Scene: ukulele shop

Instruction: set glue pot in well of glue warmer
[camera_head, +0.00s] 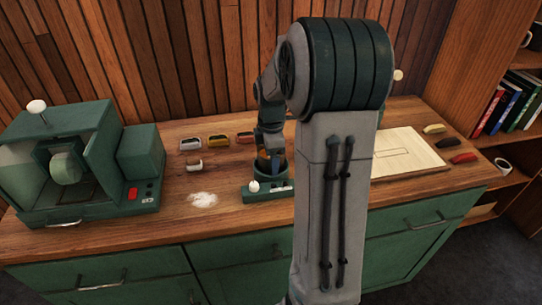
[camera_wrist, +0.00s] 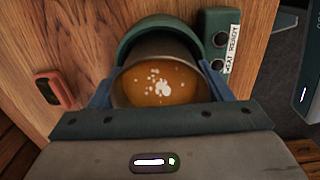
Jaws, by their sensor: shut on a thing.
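The glue pot (camera_wrist: 163,88) is a round metal cup with amber glue and pale flecks on top. My gripper (camera_wrist: 160,98) is shut on it, one blue finger on each side. The glue warmer (camera_wrist: 130,45) has a green round rim that shows just beyond the pot's far wall, beside a panel marked "HEAT READY". In the head view the warmer (camera_head: 258,195) stands on the bench with my gripper (camera_head: 268,156) pointing down at its well. The pot is at or in the well's mouth; its base is hidden, so I cannot tell how deep it sits.
A green machine (camera_head: 75,165) fills the bench's left end. A pale board (camera_head: 405,150) lies to the right. My arm hides the bench between.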

